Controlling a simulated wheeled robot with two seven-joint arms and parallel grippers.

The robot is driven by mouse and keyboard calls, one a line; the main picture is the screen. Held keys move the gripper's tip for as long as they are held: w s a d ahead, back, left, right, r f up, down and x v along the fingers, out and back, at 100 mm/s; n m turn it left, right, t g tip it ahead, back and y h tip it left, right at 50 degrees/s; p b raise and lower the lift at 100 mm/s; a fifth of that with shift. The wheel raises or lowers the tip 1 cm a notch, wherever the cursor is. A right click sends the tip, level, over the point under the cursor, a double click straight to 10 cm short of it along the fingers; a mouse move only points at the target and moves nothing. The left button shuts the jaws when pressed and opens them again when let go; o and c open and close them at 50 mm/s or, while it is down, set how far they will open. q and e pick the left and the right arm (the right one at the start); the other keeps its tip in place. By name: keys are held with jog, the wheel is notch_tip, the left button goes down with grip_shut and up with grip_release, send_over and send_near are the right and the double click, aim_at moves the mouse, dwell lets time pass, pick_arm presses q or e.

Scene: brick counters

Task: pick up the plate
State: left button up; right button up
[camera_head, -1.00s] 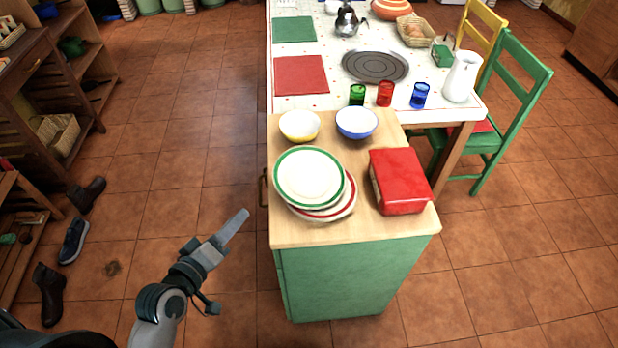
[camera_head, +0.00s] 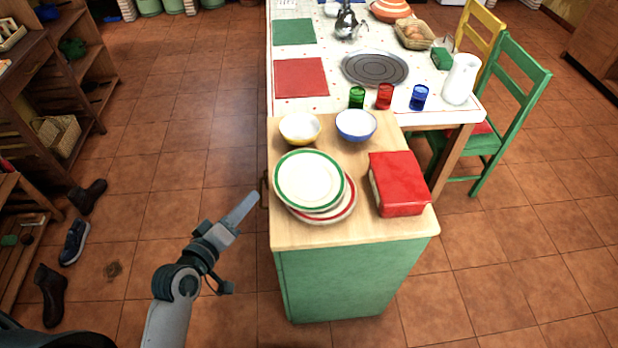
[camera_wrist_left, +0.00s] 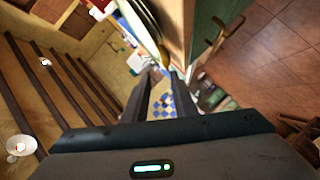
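A white plate with a green rim (camera_head: 310,179) lies on top of a small stack on the wooden counter top. A red-rimmed plate (camera_head: 343,208) shows below it, at the near right of the stack. My left gripper (camera_head: 254,198) is just left of the counter edge, apart from the plates, with its fingers pointing up and right. In the left wrist view, the gripper (camera_wrist_left: 162,85) has a clear gap between its two dark fingers and nothing between them. Curved pale rims (camera_wrist_left: 148,22) show above the fingers there. My right gripper is not in view.
A red box (camera_head: 398,182) stands right of the plates. A yellow bowl (camera_head: 300,128) and a blue bowl (camera_head: 356,125) sit behind them. A dark handle (camera_head: 264,188) sticks out from the green cabinet's (camera_head: 345,283) left side, near my gripper.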

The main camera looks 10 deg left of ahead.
pick_arm(q)
jog(key=p+x, duration=0.1)
jog(key=x, duration=0.6)
jog(key=shift+w+d, duration=0.1)
jog(key=shift+w, duration=0.05)
jog(key=p+x, duration=0.2)
jog(key=x, duration=0.2)
jog(key=shift+d+f, duration=0.1)
jog(key=shift+d, duration=0.05)
jog(key=shift+w+d+f, duration=0.1)
jog(key=shift+w+f, duration=0.1)
jog(key=shift+w, duration=0.25)
jog(key=shift+r, duration=0.1)
grip_shut()
